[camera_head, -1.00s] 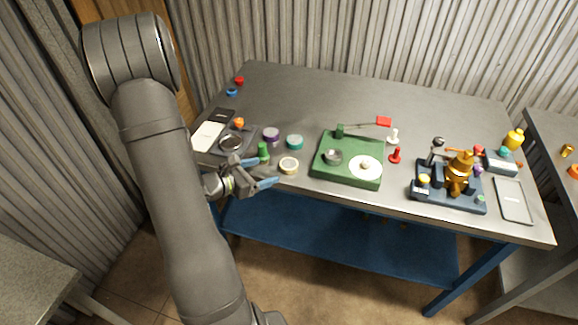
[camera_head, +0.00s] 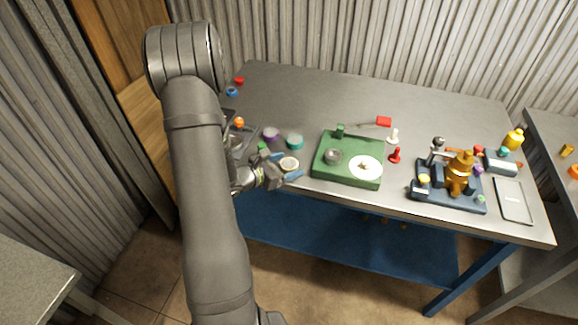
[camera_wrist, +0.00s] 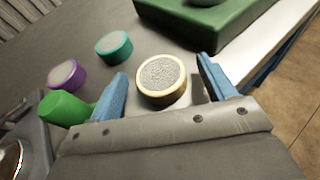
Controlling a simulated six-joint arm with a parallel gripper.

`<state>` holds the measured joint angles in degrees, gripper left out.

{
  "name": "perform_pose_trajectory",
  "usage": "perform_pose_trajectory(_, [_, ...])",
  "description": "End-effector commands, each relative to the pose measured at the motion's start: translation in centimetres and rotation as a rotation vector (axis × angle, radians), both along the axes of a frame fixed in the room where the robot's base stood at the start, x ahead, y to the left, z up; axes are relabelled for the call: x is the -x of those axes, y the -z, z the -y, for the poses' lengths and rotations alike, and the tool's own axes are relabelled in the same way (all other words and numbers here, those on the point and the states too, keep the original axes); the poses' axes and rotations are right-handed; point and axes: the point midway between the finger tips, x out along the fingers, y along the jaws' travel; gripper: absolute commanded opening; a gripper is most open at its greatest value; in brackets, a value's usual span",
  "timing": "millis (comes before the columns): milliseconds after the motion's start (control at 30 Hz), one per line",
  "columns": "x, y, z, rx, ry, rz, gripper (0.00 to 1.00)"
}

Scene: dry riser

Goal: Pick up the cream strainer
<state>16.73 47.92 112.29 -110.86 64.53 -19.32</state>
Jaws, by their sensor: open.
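The cream strainer (camera_head: 289,163) is a short round piece with a cream rim and a grey mesh face, lying on the table near its front edge. It also shows in the wrist view (camera_wrist: 161,79), just beyond and between the two blue fingertips. My gripper (camera_head: 287,165) is open and empty, with its fingers spread on either side of the strainer's near side. In the wrist view the fingers (camera_wrist: 162,80) appear apart from the strainer. Whether they are at its height is hard to tell.
A teal strainer (camera_wrist: 114,47) and a purple one (camera_wrist: 66,75) lie to the left. A green peg-like piece (camera_wrist: 65,109) is close to the left finger. The green box (camera_head: 348,158) stands to the right. The table's front edge is near.

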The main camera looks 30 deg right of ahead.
Motion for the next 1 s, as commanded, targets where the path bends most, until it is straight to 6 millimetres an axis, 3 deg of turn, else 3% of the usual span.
perform_pose_trajectory(100, [0.0,0.0,0.0,0.0,0.0,0.0,0.74])
perform_pose_trajectory(300, [0.0,0.0,0.0,0.0,0.0,0.0,0.35])
perform_pose_trajectory(367, [0.0,0.0,0.0,0.0,0.0,0.0,0.26])
perform_pose_trajectory(767, [0.0,-0.5,-0.1,0.001,0.0,0.0,0.26])
perform_pose_trajectory(1000, [0.0,-2.9,0.0,0.002,0.0,0.004,0.26])
